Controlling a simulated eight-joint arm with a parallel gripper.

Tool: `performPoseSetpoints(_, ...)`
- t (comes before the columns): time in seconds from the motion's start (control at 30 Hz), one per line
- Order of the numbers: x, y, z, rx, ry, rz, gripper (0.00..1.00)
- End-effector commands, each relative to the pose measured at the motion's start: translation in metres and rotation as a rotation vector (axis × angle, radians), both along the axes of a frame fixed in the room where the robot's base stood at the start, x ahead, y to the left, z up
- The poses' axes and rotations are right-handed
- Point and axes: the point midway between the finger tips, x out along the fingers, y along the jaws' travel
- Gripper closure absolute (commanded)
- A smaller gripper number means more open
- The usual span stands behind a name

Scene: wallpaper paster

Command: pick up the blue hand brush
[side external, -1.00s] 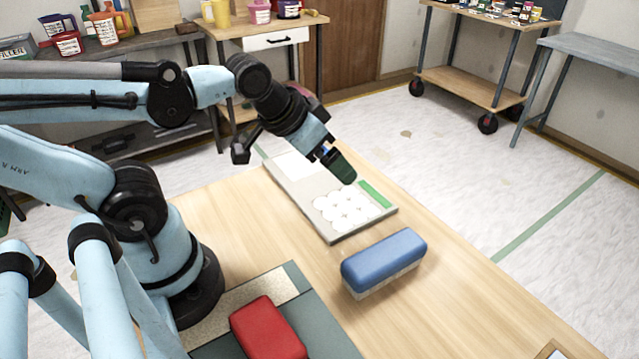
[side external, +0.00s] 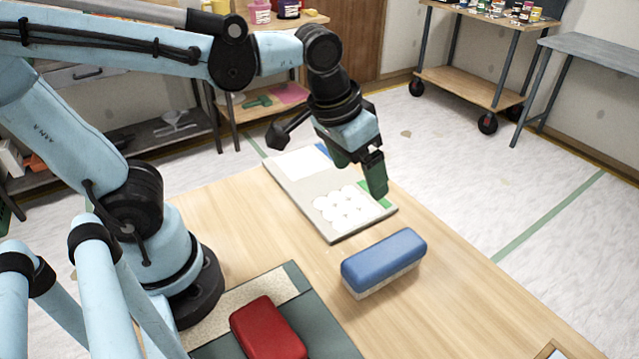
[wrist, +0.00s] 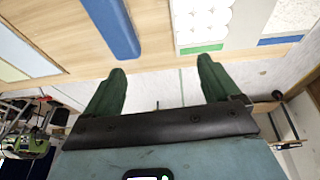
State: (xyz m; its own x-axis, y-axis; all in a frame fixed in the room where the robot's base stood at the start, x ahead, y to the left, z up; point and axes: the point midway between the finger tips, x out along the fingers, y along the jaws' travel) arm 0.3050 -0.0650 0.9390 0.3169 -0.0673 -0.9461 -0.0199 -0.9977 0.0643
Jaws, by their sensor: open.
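The blue hand brush (side external: 384,257) lies on the wooden table, blue block on top and pale bristles below. It also shows in the wrist view (wrist: 112,28) at the upper left, partly cut off by the frame edge. My gripper (side external: 360,176) is in the air above the table, behind the brush in the side view, over the end of the tray with white discs. Its green fingers are apart with nothing between them, as the wrist view (wrist: 158,80) also shows. The gripper does not touch the brush.
A tray (side external: 300,196) with white round pieces and a green strip lies behind the brush. A red block (side external: 268,328) sits on a dark green mat (side external: 325,335) at the front left. Bare table (side external: 455,300) lies right of the brush.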

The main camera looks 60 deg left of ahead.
Motion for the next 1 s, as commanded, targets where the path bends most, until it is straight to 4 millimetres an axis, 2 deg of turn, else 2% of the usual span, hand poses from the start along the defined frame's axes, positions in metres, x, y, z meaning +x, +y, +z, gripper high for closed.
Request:
performPoseSetpoints(0.03, 0.004, -0.015, 0.001, 0.002, 0.051, -0.012, 0.11)
performPoseSetpoints(0.2, 0.006, -0.053, -0.001, 0.027, 0.206, -0.015, 0.11)
performPoseSetpoints(0.4, 0.005, -0.079, -0.005, 0.062, 0.306, -0.011, 0.11)
performPoseSetpoints(0.57, 0.004, -0.084, -0.012, 0.071, 0.325, -0.009, 0.11)
performPoseSetpoints(1.0, 0.005, -0.083, -0.067, 0.07, 0.323, -0.008, 0.11)
